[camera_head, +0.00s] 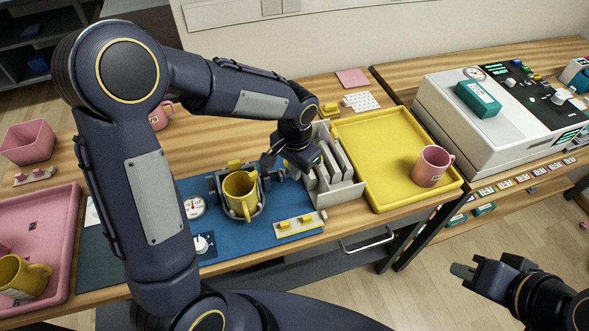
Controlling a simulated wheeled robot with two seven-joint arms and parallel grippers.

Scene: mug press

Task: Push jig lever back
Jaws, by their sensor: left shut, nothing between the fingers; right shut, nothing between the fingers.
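A yellow mug (236,186) stands upright in the dark jig (259,213) on the blue mat (268,235). A small yellow piece shows at the jig's back edge (234,164); I cannot tell whether it is the lever. My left gripper (268,159) is shut and empty, close behind and to the right of the mug, by the jig's right side. Whether it touches the jig is too small to tell. My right gripper (460,271) is shut and empty, over the floor at the lower right, far from the jig.
A grey slotted rack (347,190) stands right of the jig, close to my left gripper. A yellow tray (383,132) holds a pink mug (433,166). A pink tray (66,203) with another yellow mug (22,277) is at left. A white machine (449,118) stands at right.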

